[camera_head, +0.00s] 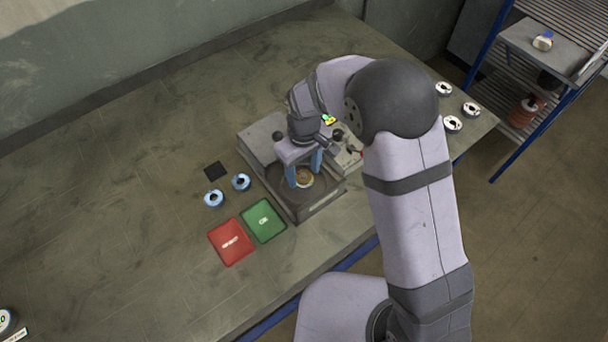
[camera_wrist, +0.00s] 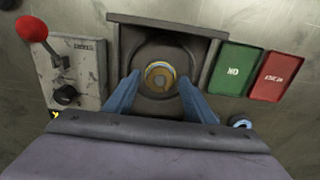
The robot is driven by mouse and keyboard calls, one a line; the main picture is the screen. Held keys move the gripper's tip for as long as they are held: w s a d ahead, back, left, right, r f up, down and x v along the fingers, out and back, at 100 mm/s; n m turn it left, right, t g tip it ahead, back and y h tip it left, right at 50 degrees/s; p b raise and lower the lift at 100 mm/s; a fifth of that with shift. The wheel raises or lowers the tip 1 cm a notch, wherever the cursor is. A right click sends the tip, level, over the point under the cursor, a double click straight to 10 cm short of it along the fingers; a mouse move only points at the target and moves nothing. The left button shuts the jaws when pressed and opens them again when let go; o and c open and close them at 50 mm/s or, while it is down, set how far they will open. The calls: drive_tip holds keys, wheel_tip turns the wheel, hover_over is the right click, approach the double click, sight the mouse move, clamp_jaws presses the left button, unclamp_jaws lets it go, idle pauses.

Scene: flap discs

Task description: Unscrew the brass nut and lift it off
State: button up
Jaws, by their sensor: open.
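The brass nut (camera_wrist: 160,76) shows in the wrist view as a round golden piece at the centre of a dark round plate on the grey machine (camera_wrist: 215,32). In the head view the brass nut (camera_head: 304,177) is partly hidden by my gripper. My gripper (camera_wrist: 160,85) is open, with its two blue fingers on either side of the nut and apart from each other. It also shows in the head view (camera_head: 304,172), pointing down over the machine. I cannot tell whether the fingers touch the nut or how high they are above it.
A control box (camera_wrist: 78,72) with a red-knobbed lever (camera_wrist: 32,30) stands beside the machine. A green plate (camera_head: 264,220) and a red plate (camera_head: 231,242) lie in front.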

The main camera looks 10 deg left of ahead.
drive_tip(key=c, duration=1.1)
drive_tip(key=n+p, duration=0.1)
drive_tip(key=n, duration=0.8)
drive_tip(key=shift+n+p, duration=0.3)
drive_tip(key=shift+n, duration=1.2)
drive_tip(key=n+p, duration=0.1)
drive_tip(key=n, duration=1)
drive_tip(key=shift+p, duration=0.3)
